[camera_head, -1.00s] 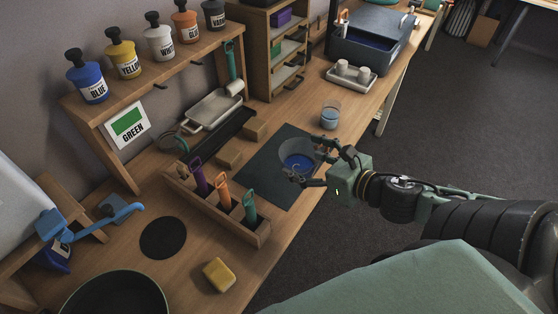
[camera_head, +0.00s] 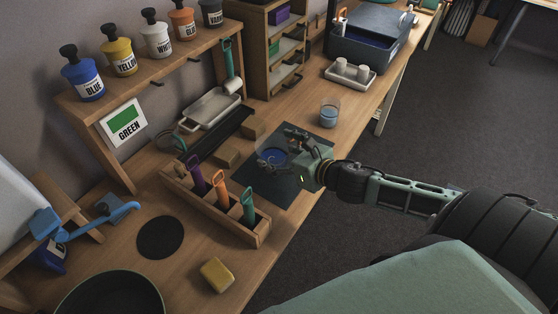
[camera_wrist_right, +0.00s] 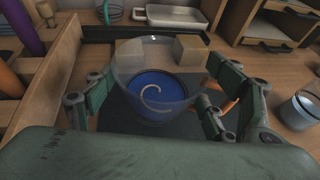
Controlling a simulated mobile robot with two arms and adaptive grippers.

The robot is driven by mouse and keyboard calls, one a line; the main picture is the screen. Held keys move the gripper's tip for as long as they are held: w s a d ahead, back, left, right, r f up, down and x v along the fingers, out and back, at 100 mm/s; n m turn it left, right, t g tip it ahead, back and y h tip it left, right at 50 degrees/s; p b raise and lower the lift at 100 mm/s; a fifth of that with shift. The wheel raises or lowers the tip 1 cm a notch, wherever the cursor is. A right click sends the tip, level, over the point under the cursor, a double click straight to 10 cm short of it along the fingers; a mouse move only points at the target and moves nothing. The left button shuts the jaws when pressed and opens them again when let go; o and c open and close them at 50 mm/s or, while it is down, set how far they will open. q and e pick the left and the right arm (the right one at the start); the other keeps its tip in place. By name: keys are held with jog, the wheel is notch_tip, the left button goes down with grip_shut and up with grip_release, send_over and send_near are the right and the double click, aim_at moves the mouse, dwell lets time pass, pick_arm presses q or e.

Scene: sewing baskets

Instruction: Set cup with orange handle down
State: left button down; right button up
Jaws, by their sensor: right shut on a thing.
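A clear cup with blue liquid and a pale curl inside (camera_head: 271,158) is at the dark mat (camera_head: 285,190) on the bench. In the right wrist view the cup (camera_wrist_right: 150,98) stands upright between the fingers, with a bit of orange handle (camera_wrist_right: 229,106) showing beside the right finger. My right gripper (camera_head: 281,150) is shut on this cup; I cannot tell whether its base touches the mat. My left gripper is not in view.
A glass of pale blue liquid (camera_head: 329,115) stands at the bench's right edge. A wooden rack (camera_head: 212,205) with purple, orange and teal handled tools is left of the mat, with wooden blocks (camera_head: 228,153) behind. A yellow sponge (camera_head: 217,275) lies in front.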

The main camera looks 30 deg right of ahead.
aim_at(285, 164)
jog(key=shift+f, duration=1.65)
jog(key=shift+f, duration=0.1)
jog(key=o, duration=1.3)
jog(key=shift+f, duration=0.1)
jog(key=shift+r, duration=0.2)
jog(key=shift+s+d, duration=0.1)
jog(key=shift+s, duration=0.5)
jog(key=v, duration=1.1)
jog(key=shift+r, duration=0.15)
